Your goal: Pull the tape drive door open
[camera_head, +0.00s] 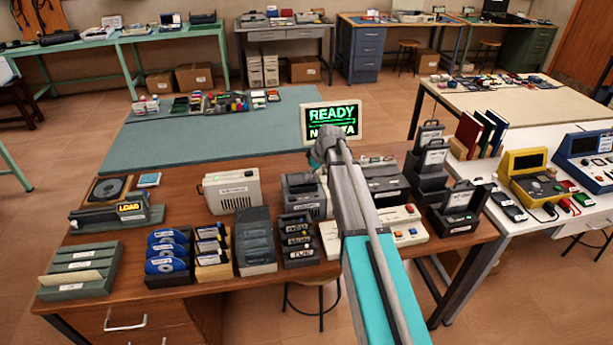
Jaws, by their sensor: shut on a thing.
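My arm reaches from the bottom edge across the brown desk (190,292), its far joint in front of a small screen reading READY (331,122). My gripper is not visible; the arm hides what lies behind its far end. I cannot tell for certain which unit is the tape drive. Candidates are a grey unit (303,196) left of the arm, a dark unit (385,184) partly hidden on its right, and a beige box (231,192) further left. No door can be made out clearly, nor whether one is open.
A dark device with an orange LOAD display (131,210) sits at the desk's left. Racks of blue discs (167,250) and cartridges (212,245) line the front. Upright dark units (428,165) crowd the right. A teal mat (190,143) has clear room behind.

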